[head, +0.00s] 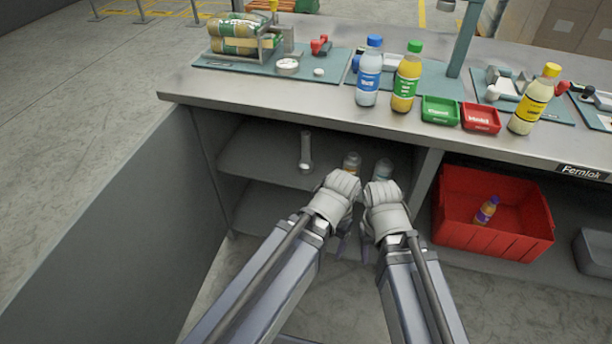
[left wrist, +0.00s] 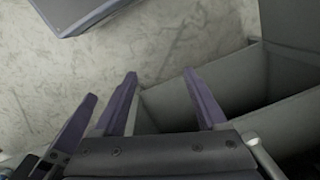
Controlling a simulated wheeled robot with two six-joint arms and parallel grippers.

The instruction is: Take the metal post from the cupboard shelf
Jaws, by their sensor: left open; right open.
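The metal post (head: 306,150) is a grey upright cylinder with a wider round end at the bottom. It stands on the upper shelf (head: 262,160) of the open cupboard under the counter, towards the left in the head view. My left gripper (head: 342,246) and right gripper (head: 364,250) are side by side in front of the cupboard, to the right of the post and apart from it. Their purple fingers point down, partly hidden behind my wrists. In the left wrist view my left gripper (left wrist: 162,76) is open with nothing between its fingers.
Two small bottles, one yellowish (head: 352,161) and one pale (head: 384,168), stand on the same shelf, just beyond my grippers. A cupboard divider (head: 428,180) separates this bay from a red crate (head: 496,243) holding a bottle. The counter edge (head: 300,117) overhangs the shelf.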

